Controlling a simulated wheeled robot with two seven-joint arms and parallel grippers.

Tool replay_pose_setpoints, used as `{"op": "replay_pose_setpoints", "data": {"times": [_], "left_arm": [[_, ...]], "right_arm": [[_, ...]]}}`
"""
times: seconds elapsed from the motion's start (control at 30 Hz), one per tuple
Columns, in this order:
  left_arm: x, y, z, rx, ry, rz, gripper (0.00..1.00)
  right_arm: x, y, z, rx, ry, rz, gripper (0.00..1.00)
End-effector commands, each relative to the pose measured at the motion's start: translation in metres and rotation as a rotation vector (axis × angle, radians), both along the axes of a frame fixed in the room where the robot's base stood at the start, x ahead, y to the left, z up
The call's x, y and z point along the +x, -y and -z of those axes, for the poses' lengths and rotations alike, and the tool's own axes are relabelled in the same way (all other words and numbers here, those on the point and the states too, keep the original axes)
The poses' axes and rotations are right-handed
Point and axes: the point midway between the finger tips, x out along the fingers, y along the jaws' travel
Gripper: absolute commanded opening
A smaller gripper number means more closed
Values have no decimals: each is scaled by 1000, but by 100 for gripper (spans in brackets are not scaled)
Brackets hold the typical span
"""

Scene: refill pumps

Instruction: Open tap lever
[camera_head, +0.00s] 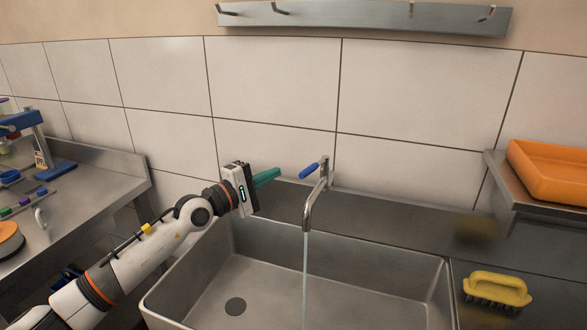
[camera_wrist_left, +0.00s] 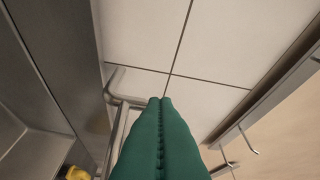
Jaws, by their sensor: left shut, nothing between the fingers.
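The tap (camera_head: 317,192) stands at the back of the steel sink, and a stream of water falls from its spout into the basin. Its blue-handled lever (camera_head: 309,170) points left and a little toward me from the top of the tap. My left gripper (camera_head: 277,172) has green fingers, shut and empty, pointing right toward the lever with a small gap between them. In the left wrist view the shut green fingers (camera_wrist_left: 162,103) fill the middle, and the grey metal tap (camera_wrist_left: 122,110) shows beside them, partly hidden. The blue lever cannot be made out there. My right gripper is out of view.
The sink basin (camera_head: 392,260) is empty apart from the running water. A yellow brush (camera_head: 497,288) lies on the right ledge. An orange tray (camera_head: 549,172) sits on the right shelf. A steel side table (camera_head: 95,190) stands left, and a hook rail (camera_head: 360,16) hangs above.

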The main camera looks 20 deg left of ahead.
Motion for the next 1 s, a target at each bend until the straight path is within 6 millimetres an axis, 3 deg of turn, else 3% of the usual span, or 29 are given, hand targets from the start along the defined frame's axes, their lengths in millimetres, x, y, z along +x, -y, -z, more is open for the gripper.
{"op": "replay_pose_setpoints", "data": {"times": [0.1,0.2,0.43,1.0], "left_arm": [[24,15,-4,-4,1,2,0],[19,27,-9,-2,-4,5,0],[14,46,-10,-2,-2,3,0],[11,53,-9,-2,-2,1,0]], "right_arm": [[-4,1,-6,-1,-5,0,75],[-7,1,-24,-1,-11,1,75],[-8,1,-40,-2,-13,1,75],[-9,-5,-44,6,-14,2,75]]}}
